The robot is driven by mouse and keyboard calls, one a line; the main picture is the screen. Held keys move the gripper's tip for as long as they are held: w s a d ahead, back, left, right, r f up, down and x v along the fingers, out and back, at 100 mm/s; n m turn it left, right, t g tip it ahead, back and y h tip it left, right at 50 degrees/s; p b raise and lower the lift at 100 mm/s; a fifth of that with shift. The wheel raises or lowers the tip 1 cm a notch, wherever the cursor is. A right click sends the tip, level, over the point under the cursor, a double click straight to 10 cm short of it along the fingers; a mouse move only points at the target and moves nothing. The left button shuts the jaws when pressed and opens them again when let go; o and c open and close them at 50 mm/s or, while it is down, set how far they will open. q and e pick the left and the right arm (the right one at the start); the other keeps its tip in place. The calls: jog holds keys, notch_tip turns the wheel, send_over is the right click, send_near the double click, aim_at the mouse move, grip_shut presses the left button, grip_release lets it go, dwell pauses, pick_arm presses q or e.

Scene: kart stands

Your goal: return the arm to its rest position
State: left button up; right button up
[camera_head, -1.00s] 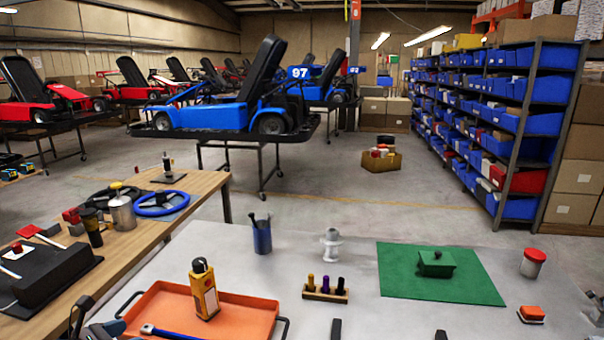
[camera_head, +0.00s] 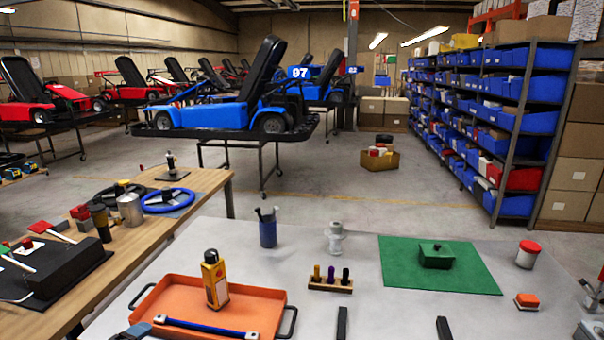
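Two dark upright bars stand apart at the bottom edge; they look like the fingertips of my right gripper (camera_head: 392,325), open with nothing between them. The rest of that arm is below the frame. I cannot make out my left gripper. An orange tray (camera_head: 268,306) lies at the front left of the grey table (camera_head: 375,312).
A wooden bench (camera_head: 205,182) is at left.

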pick_arm(q)
jog(key=s+d+f+n+g+y, duration=0.1)
jog(key=s+d+f+n, duration=0.4)
jog(key=s+n, duration=0.4)
jog(key=s+d+f+n+g+y, duration=0.1)
jog(key=s+d+f+n+y, duration=0.1)
jog(key=s+d+f+n, duration=0.4)
jog(key=s+f+n, duration=0.1)
jog(key=s+n, duration=0.3)
jog(key=shift+n+g+y, duration=0.3)
jog(key=shift+g, duration=0.1)
jog(key=shift+d, duration=0.1)
